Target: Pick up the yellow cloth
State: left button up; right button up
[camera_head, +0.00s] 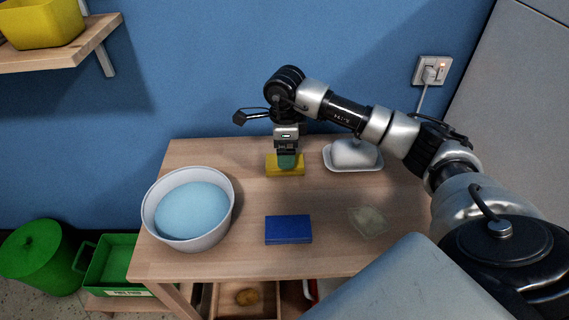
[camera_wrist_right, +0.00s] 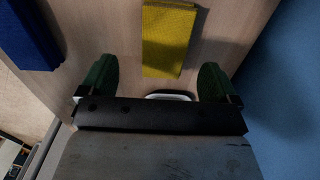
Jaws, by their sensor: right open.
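The yellow cloth (camera_head: 271,170) is a small folded block lying on the wooden table, near the wall. My right gripper (camera_head: 287,160) points down over it and hides part of it in the head view. In the right wrist view the yellow cloth (camera_wrist_right: 167,40) lies on the table beyond and between the two green fingertips. My right gripper (camera_wrist_right: 157,78) is open, with nothing between its fingers. I cannot tell its exact height above the cloth. My left gripper is not in view.
A blue block (camera_head: 288,230) lies nearer the table's front. A white basin with blue liquid (camera_head: 190,212) stands left. A white covered dish (camera_head: 353,157) stands just right of the gripper. A pale, see-through item (camera_head: 368,221) lies front right. The blue wall is close behind.

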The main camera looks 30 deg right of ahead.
jog(key=f, duration=0.2)
jog(key=d+f, duration=0.1)
jog(key=f, duration=0.2)
jog(key=shift+w+f, duration=0.1)
jog(key=shift+f, duration=0.05)
jog(key=c, duration=1)
